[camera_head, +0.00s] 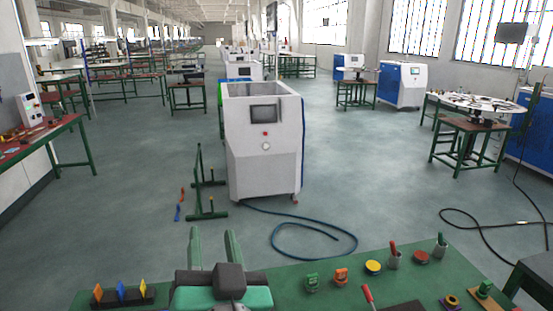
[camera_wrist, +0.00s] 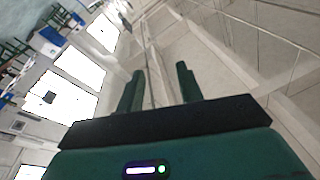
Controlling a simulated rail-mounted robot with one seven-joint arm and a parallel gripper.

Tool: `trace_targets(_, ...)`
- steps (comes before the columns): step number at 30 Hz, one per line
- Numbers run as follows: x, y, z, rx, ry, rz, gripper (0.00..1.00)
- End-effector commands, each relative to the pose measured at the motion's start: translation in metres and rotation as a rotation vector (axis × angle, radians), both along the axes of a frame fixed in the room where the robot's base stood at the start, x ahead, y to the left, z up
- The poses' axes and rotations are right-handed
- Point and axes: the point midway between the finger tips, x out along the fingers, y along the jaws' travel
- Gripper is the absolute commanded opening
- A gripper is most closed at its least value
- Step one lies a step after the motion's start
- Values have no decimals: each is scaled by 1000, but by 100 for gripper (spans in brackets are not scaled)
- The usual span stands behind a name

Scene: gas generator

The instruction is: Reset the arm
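In the wrist view my gripper (camera_wrist: 158,88) is also open and empty.
A green table (camera_head: 330,268) lies in front, with a block of coloured pieces (camera_head: 122,295) at left and several small parts and cups at right. A white machine cabinet (camera_head: 264,150) stands beyond. A blue hose (camera_head: 315,228) lies on the open floor.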

Motion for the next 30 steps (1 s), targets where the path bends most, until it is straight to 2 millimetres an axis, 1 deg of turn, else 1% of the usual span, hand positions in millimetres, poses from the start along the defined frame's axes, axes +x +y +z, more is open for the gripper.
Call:
trace_targets(1,-22,-21,31,-51,-103,-73,36)
trace_targets(2,-37,-33,48,-86,-165,-122,36)
trace_targets(3,-58,-49,70,-130,-243,-190,36)
trace_targets(5,-91,-71,100,-194,-352,-295,36)
trace_targets(6,-116,-84,118,-234,-421,-366,36)
trace_targets(7,-135,-94,130,-264,-470,-421,36)
trace_targets(8,-148,-99,151,-284,-502,-459,36)
trace_targets(9,-140,-96,190,-278,-487,-442,36)
trace_targets(11,-139,-95,220,-273,-482,-437,36)
trace_targets(12,-139,-95,240,-272,-482,-434,36)
trace_targets(14,-139,-94,271,-267,-480,-431,36)
trace_targets(15,-139,-94,290,-266,-479,-429,36)
trace_targets(18,-138,-94,332,-261,-477,-424,36)
trace_targets(21,-138,-93,359,-258,-476,-421,36)
trace_targets(24,-138,-93,371,-256,-475,-419,36)
trace_targets(26,-138,-93,372,-256,-474,-418,36)
trace_targets(30,-138,-93,369,-255,-474,-417,36)
